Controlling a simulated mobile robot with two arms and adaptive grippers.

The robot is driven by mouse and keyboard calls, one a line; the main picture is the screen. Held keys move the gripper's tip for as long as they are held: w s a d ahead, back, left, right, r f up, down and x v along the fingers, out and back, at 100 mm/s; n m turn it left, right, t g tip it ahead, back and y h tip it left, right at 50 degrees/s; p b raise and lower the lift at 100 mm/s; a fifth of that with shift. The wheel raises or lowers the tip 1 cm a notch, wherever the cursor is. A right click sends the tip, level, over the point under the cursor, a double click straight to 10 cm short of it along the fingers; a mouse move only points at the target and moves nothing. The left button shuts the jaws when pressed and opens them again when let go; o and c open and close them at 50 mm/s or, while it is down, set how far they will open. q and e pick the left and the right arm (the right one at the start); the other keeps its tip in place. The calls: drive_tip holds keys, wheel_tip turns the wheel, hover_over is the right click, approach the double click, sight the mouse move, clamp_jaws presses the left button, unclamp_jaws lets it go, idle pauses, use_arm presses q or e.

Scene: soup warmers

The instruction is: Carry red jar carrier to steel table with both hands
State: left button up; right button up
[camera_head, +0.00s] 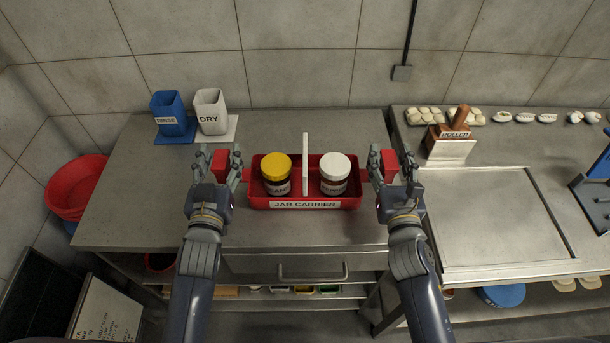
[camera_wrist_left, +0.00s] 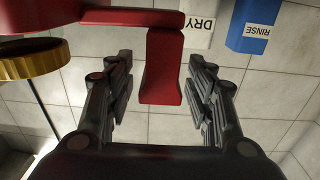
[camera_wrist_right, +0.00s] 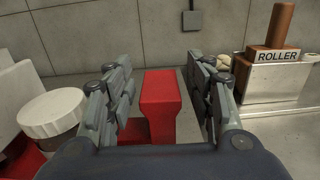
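The red jar carrier (camera_head: 306,205) sits on the left steel table (camera_head: 130,205), with a white upright divider. It holds a yellow-lidded jar (camera_head: 276,173) and a white-lidded jar (camera_head: 334,173). My left gripper (camera_head: 226,163) is open around the carrier's left red handle, which shows between its fingers in the left wrist view (camera_wrist_left: 162,75). My right gripper (camera_head: 388,163) is open around the right red handle, which shows between its fingers in the right wrist view (camera_wrist_right: 160,100). Gaps show between fingers and handle in both wrist views.
Blue RINSE (camera_head: 168,112) and white DRY (camera_head: 210,111) containers stand at the back left. Right of a seam, another steel worktop (camera_head: 490,215) bears a ROLLER holder (camera_head: 450,145), pale rounded pieces and a blue stand (camera_head: 597,190). A red tub (camera_head: 75,188) is at far left.

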use_arm(q)
clamp_jaws()
use_arm(e)
clamp_jaws()
use_arm(q)
drive_tip(key=shift+r, duration=0.25)
use_arm(e)
drive_tip(key=shift+r, duration=0.2)
